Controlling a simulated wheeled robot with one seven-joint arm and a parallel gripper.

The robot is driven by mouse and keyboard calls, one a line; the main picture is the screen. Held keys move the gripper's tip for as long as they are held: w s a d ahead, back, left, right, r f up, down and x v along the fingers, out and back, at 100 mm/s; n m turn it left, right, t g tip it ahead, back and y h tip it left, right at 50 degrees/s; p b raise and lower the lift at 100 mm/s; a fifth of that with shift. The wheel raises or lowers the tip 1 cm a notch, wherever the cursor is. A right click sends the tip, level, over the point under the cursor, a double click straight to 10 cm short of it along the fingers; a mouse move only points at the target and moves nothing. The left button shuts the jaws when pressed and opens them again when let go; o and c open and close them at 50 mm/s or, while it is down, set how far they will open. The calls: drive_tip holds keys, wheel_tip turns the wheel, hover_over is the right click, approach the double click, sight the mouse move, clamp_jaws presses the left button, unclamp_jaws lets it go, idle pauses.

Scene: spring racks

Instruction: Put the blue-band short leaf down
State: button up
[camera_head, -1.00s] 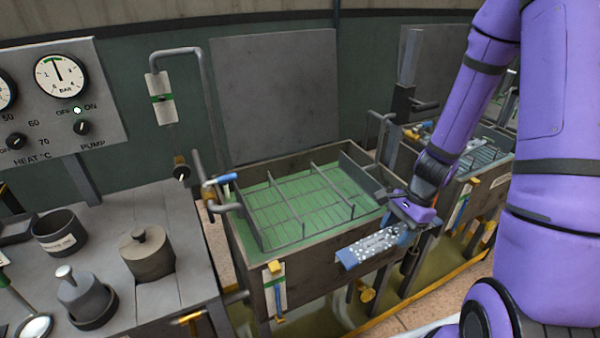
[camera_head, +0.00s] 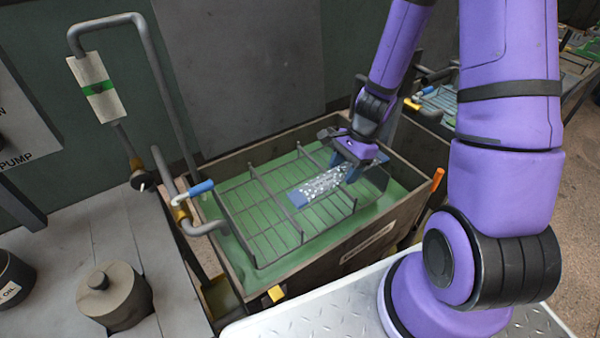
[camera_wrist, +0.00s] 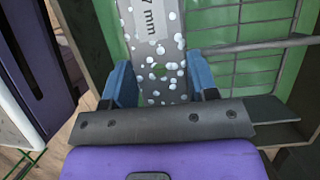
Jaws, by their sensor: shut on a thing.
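The short leaf (camera_head: 318,186) is a flat grey strip with white spots and a blue band at its far end. My gripper (camera_head: 350,168) is shut on its near end and holds it over the right part of the wire rack (camera_head: 262,222) in the tank. In the wrist view the leaf (camera_wrist: 155,45) lies between the blue fingers of my gripper (camera_wrist: 158,85), with "7 mm" marked on it. Whether the leaf touches the rack wires cannot be told.
The tank (camera_head: 330,268) holds green liquid around the rack, and crossbars divide the rack. A bent pipe with a blue handle (camera_head: 201,187) stands at the tank's left. A lidded grey pot (camera_head: 112,292) is on the bench. The rack's left part is empty.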

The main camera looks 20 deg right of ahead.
drive_tip(key=shift+w+a+f, duration=0.75)
drive_tip(key=shift+w+a, duration=0.35)
drive_tip(key=shift+a, duration=0.35)
drive_tip(key=shift+w+a+f, duration=0.75)
drive_tip(key=shift+w+a, duration=0.35)
drive_tip(key=shift+a, duration=0.4)
drive_tip(key=shift+w+a+f, duration=0.75)
drive_tip(key=shift+w+a, duration=0.35)
drive_tip(key=shift+a, duration=0.35)
drive_tip(key=shift+f, duration=0.5)
drive_tip(key=o, duration=1.2)
